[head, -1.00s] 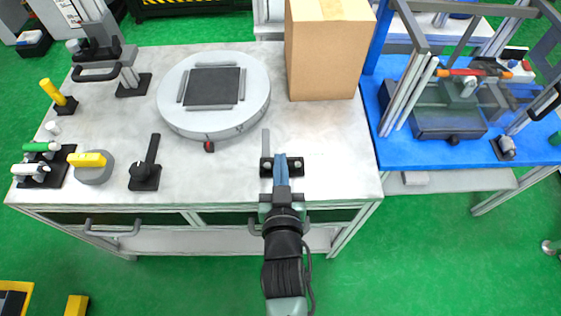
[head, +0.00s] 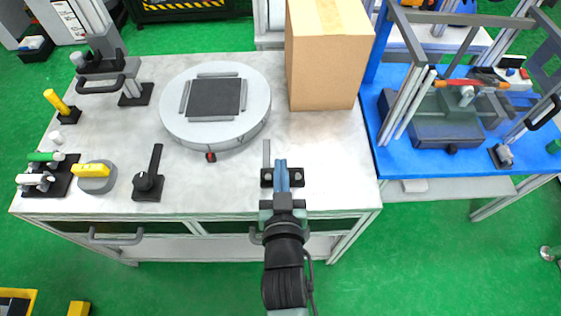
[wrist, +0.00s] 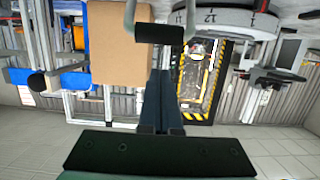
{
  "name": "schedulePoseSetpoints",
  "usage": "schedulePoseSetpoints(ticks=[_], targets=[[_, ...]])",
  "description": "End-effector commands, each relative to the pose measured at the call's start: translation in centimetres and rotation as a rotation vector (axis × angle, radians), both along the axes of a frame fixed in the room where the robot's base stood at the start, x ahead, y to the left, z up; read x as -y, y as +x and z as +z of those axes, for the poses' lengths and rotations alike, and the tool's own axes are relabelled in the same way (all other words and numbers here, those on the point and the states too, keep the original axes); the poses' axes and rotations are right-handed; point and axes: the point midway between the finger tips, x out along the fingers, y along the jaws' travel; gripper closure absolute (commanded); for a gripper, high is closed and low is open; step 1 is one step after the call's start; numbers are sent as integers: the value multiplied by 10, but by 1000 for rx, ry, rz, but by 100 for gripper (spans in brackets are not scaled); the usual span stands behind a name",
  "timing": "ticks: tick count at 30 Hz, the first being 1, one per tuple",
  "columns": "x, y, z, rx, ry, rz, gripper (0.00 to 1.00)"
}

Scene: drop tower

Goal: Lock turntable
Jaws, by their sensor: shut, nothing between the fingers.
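The turntable (head: 177,121) is a round white disc on the bench, with a dark square plate framed by grey strips on top. My gripper (head: 281,166) is shut and empty, to the right of and in front of the turntable, over a black bracket (head: 266,183) with a thin grey upright bar (head: 266,152). The fingers hide part of the bracket; I cannot tell whether they touch it. The wrist view shows the closed fingers (wrist: 160,95).
A cardboard box (head: 325,75) stands behind my gripper, right of the turntable. A black lever (head: 149,180), a yellow-handled knob (head: 94,174) and green and white handles (head: 42,170) are at front left. A blue table (head: 420,165) with a framed rig stands right.

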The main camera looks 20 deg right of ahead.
Motion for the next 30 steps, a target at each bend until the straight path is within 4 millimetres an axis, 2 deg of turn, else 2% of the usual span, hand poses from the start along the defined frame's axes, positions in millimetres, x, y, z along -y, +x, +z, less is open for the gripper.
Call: schedulePoseSetpoints(ticks=[6,12,18,30], targets=[[-10,-36,5,0,-1,-1,100],[-16,-58,10,3,-2,-1,100],[-19,-66,12,4,-2,-1,100],[-19,-66,12,5,-2,-1,100]])
